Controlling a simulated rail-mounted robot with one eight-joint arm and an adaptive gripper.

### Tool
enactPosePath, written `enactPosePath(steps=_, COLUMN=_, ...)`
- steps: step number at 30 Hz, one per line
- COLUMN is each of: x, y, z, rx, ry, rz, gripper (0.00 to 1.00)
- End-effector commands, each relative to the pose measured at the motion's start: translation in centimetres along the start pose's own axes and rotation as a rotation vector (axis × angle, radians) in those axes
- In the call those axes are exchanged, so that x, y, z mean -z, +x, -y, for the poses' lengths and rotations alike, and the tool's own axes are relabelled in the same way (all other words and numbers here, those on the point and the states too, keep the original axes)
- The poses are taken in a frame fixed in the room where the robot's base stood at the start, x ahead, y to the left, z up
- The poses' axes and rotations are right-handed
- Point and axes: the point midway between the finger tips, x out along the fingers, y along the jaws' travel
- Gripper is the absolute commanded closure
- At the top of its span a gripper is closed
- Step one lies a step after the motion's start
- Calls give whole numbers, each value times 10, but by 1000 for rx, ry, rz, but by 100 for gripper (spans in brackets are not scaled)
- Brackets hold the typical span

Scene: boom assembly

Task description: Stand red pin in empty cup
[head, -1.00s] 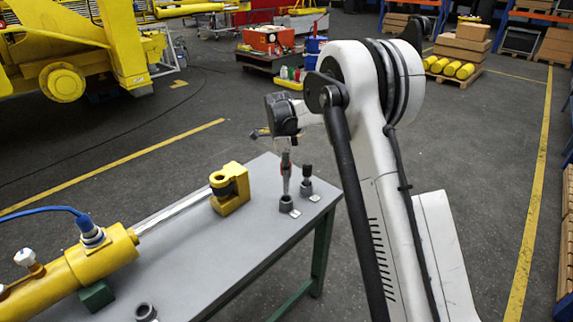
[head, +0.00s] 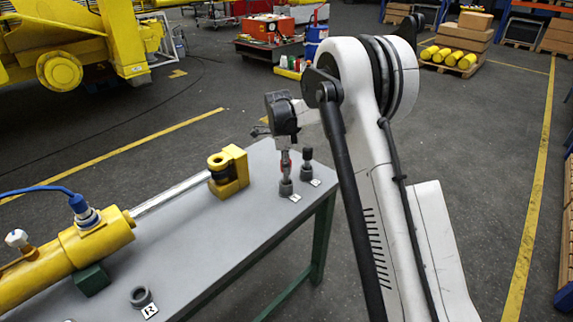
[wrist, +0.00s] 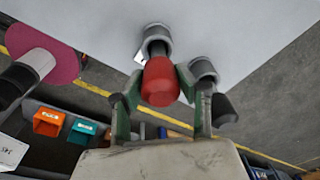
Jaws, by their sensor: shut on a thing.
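My gripper (wrist: 160,98) is shut on the red pin, with one green finger on each side of its red head (wrist: 160,82). In the head view the red pin (head: 285,165) hangs upright below my gripper (head: 285,152). Its dark lower end is at the mouth of a grey cup (head: 286,188) and appears to be inside it; the depth is hard to tell. In the wrist view this cup (wrist: 156,34) shows behind the pin. A second cup (head: 306,179) beside it holds a black-topped pin (head: 307,155).
Another grey cup (head: 140,296), empty and labelled R, is at the table's near end. A yellow cylinder (head: 75,255) with a rod and yellow eye end (head: 228,172) lies along the grey table (head: 200,240). The black-topped pin (wrist: 224,108) is close to one finger.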

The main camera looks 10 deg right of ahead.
Motion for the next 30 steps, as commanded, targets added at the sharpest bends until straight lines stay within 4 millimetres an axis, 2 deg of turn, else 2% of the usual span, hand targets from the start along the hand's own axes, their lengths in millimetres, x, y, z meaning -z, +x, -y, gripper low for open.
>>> enactPosePath(steps=10, x=0, y=1, z=0, rx=0, ry=0, rz=0, gripper=100)
enactPosePath(steps=11, x=0, y=1, z=0, rx=0, ry=0, rz=0, gripper=64)
enactPosePath(steps=15, x=0, y=1, z=0, rx=0, ry=0, rz=0, gripper=46)
enactPosePath(steps=25, x=0, y=-2, z=0, rx=0, ry=0, rz=0, gripper=46)
enactPosePath(steps=30, x=0, y=-23, z=0, rx=0, ry=-1, rz=0, gripper=46)
